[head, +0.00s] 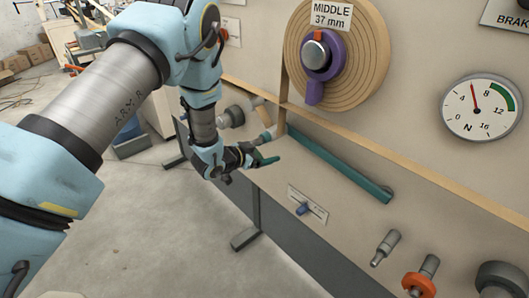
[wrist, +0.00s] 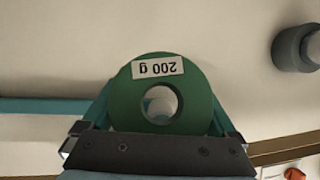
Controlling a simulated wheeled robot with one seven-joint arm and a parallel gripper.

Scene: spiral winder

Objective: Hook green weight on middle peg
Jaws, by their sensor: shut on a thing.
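My gripper (head: 250,156) is in front of the panel, left of the teal bar in the head view. It is shut on a green ring-shaped weight (head: 266,161), small and nearly edge-on there. In the wrist view the green weight (wrist: 124,92) faces me, its "200 g" label upside down and its hole open, between the fingers (wrist: 160,118). At the lower right of the head view, a bare grey peg (head: 386,247) sticks out of the panel. A dark round part (head: 500,279) is farther right.
A wooden roll (head: 360,70) marked "MIDDLE 37 mm" has a purple handle (head: 315,92). A tan strip (head: 400,176) and teal bar (head: 340,168) cross the panel. A gauge (head: 482,108) is at right. A grey round part (wrist: 294,48) shows in the wrist view.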

